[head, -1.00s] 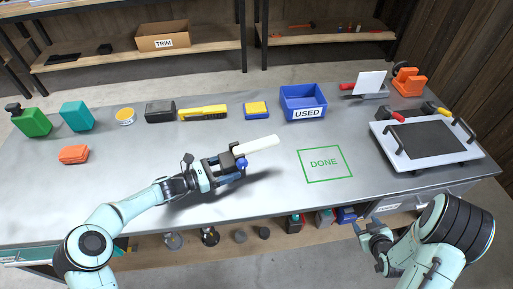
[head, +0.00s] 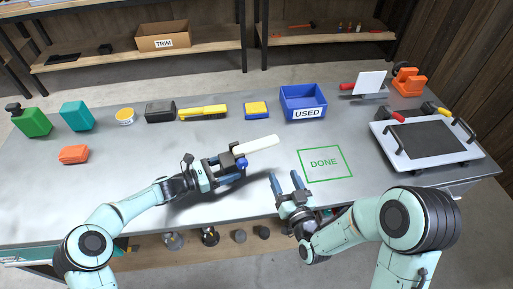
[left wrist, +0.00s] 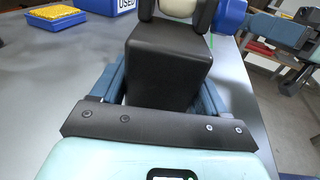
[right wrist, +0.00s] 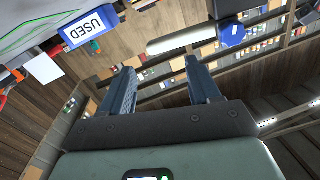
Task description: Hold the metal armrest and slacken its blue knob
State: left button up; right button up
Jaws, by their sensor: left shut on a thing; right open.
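The armrest has a cream pad (head: 257,145) and a dark bracket, held above the bench left of the DONE square. Its blue knob (head: 242,163) sits at the bracket end, on the side toward me. My left gripper (head: 231,168) is shut on the armrest's dark block (left wrist: 168,62); the left wrist view also shows the knob (left wrist: 231,14). My right gripper (head: 284,180) is open and empty, right of the knob and apart from it. In the right wrist view the knob (right wrist: 231,34) and pad (right wrist: 186,40) are beyond the fingers, toward the upper right.
The green DONE outline (head: 324,177) on the bench is empty. A blue USED bin (head: 303,92) stands behind it. A white tray-like panel with handles (head: 392,159) lies at the right.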

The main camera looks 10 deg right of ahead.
jog(key=m+y, duration=0.1)
send_near(243, 166)
jog(key=w, duration=0.1)
jog(key=shift+w+a+r, duration=0.1)
jog(key=shift+w+a, duration=0.15)
jog(key=shift+w, duration=1)
jog(key=shift+w+a, duration=0.3)
jog(key=shift+w, duration=0.95)
jog(key=shift+w+a, duration=0.25)
jog(key=shift+w, duration=1)
jog(key=c, duration=1)
jog(key=shift+o, duration=0.2)
jog(key=shift+n+y, duration=0.4)
jog(key=shift+n, duration=0.6)
